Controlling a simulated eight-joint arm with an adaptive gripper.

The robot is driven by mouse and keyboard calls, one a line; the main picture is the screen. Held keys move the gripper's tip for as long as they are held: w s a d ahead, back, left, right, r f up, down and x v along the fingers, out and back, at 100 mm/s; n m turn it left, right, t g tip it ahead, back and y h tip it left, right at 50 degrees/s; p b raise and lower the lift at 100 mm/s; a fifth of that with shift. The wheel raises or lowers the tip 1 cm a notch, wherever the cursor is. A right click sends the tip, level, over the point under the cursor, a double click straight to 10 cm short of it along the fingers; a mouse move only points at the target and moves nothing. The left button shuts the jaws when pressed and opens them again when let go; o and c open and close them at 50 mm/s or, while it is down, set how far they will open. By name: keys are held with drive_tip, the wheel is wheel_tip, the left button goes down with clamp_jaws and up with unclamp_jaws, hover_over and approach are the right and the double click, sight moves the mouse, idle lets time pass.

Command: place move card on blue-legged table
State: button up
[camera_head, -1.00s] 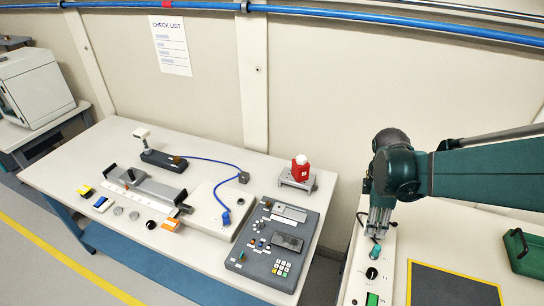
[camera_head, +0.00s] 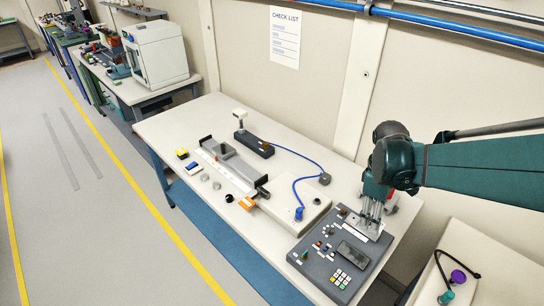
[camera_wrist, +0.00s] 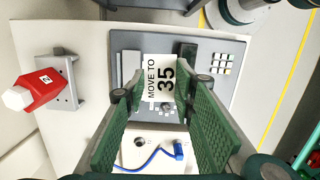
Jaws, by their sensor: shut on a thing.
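The move card (camera_wrist: 158,82) is a small white card printed "MOVE TO 35". In the wrist view it is between the tips of my gripper (camera_wrist: 160,98), which is shut on it. In the head view my gripper (camera_head: 372,212) points down over the right end of the blue-legged table (camera_head: 168,125), above the grey control panel (camera_head: 318,268). The table has a pale top with blue legs and a blue lower shelf. I cannot tell how high the card is above the panel.
A red bottle (camera_wrist: 42,88) on a grey stand is beside the panel, mostly hidden behind my gripper in the head view. A blue cable (camera_head: 293,187), a pale box, a grey rail fixture (camera_head: 228,165) and small blocks occupy the tabletop. Its left front has free room.

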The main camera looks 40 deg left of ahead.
drive_tip(key=s+a, duration=0.4)
drive_tip(key=a, duration=0.5)
drive_tip(key=s+a, duration=0.4)
drive_tip(key=a, duration=0.5)
hover_over(265, 233)
drive_tip(key=f, duration=0.2)
drive_tip(key=shift+m, duration=0.3)
drive_tip(key=shift+a+f+p, duration=0.15)
drive_tip(key=shift+f+p, duration=0.05)
drive_tip(key=shift+f, duration=0.95)
drive_tip(key=shift+a+f+p, duration=0.1)
drive_tip(key=shift+f+p, duration=0.1)
drive_tip(key=shift+f, duration=0.95)
drive_tip(key=shift+f, duration=0.1)
drive_tip(key=shift+f+b, duration=0.35)
drive_tip(key=shift+f, duration=2.7)
drive_tip(key=shift+f, duration=1.85)
drive_tip(key=shift+f+b, duration=0.2)
drive_tip(key=shift+b, duration=0.2)
